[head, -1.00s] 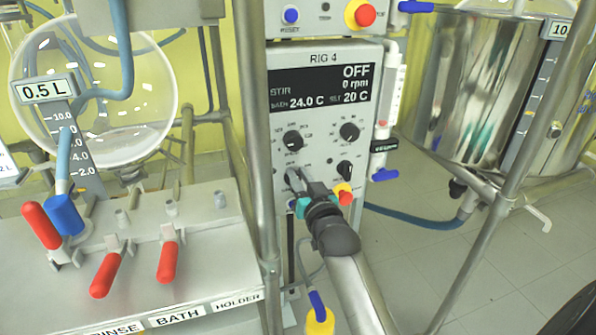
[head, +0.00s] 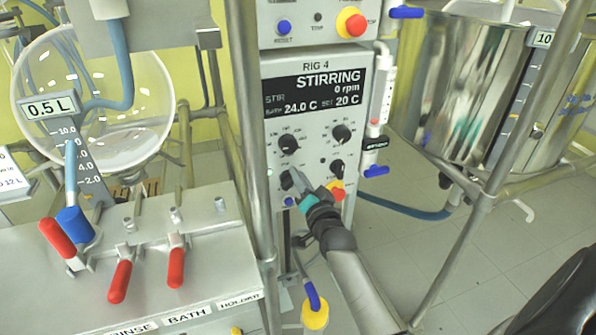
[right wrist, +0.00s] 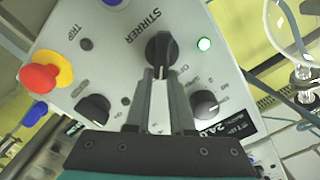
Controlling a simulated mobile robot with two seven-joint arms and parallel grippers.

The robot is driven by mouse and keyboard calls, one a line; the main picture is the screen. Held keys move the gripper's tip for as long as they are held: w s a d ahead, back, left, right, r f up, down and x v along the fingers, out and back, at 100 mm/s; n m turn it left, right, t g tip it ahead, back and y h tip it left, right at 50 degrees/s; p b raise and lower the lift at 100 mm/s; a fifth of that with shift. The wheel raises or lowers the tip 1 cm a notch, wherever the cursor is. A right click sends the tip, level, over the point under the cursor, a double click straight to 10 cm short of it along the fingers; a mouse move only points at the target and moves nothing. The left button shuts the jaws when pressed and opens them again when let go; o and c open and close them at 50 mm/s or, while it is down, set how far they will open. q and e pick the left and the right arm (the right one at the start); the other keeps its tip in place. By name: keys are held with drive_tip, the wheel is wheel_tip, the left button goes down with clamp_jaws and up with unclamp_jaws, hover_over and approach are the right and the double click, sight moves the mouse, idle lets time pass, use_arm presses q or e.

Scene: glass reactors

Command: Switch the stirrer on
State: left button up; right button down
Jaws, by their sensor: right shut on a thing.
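The RIG 4 control box (head: 318,140) has a display (head: 318,90) reading STIRRING, 0 rpm, 24.0 C and set 20 C. The black stirrer knob (right wrist: 160,50), under the word STIRRER, is at the box's lower left in the head view, mostly hidden by my gripper. My right gripper (head: 298,184) reaches it from below right; in the right wrist view its fingers (right wrist: 160,78) are shut on the knob. My left gripper is out of view.
A red and yellow button (head: 337,190) sits close to my right gripper. Other knobs (head: 341,134) are above. A metal post (head: 253,130) stands left of the box. Red-handled valves (head: 121,281) are at left, a steel vessel (head: 470,90) at right.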

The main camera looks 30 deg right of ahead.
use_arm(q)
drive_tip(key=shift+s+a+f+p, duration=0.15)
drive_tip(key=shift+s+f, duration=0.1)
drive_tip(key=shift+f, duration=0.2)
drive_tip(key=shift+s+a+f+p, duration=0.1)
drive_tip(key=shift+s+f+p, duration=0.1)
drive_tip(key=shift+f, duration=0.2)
use_arm(e)
drive_tip(key=shift+s+f+m, duration=0.1)
drive_tip(key=shift+f+m, duration=0.25)
drive_tip(key=shift+m, duration=0.4)
drive_tip(key=shift+f+m, duration=0.3)
drive_tip(key=shift+m, duration=0.45)
drive_tip(key=c, duration=0.9)
unclamp_jaws()
drive_tip(key=shift+a, duration=0.1)
drive_tip(key=shift+o, duration=0.6)
drive_tip(key=shift+r, duration=0.15)
